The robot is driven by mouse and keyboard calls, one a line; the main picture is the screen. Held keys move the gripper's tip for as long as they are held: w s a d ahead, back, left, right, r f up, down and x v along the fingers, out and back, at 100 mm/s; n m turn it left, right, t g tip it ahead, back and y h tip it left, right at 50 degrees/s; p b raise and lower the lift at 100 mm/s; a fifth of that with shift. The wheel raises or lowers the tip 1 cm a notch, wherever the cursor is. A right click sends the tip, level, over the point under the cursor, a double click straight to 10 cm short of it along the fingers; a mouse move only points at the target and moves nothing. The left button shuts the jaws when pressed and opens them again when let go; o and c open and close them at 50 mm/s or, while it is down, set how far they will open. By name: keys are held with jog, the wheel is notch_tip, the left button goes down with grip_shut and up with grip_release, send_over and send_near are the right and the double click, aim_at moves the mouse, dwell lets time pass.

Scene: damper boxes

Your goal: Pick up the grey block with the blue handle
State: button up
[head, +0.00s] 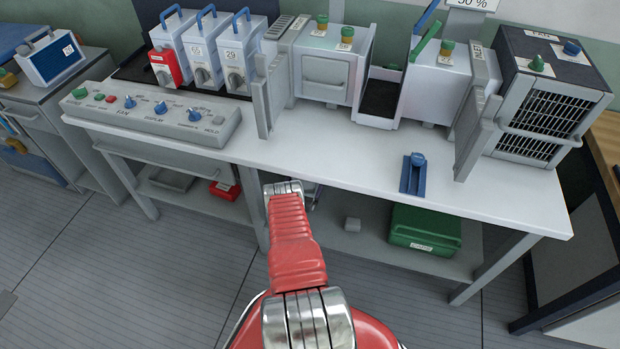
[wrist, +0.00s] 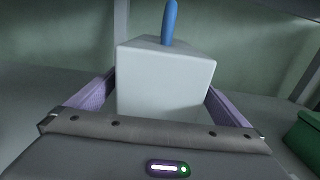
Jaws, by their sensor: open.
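A grey block (wrist: 165,80) with an upright blue handle (wrist: 170,22) stands directly in front of my gripper (wrist: 160,92) in the wrist view. My gripper is open, with one purple-padded finger on each side of the block. Whether either finger touches it I cannot tell. The block's lower part is hidden behind my gripper's body. In the head view my red arm reaches to the bench's front edge and hides most of the gripper and this block.
A green box (head: 425,228) stands on the lower shelf and shows at the right in the wrist view (wrist: 306,136).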

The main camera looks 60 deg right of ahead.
jog(key=shift+w+d, duration=0.2)
jog(key=shift+d, duration=1)
jog(key=shift+w+d, duration=0.2)
jog(key=shift+d, duration=1)
jog(key=shift+c, duration=0.5)
jog(key=c, duration=2.1)
jog(key=shift+o, duration=0.2)
jog(key=shift+r, duration=0.1)
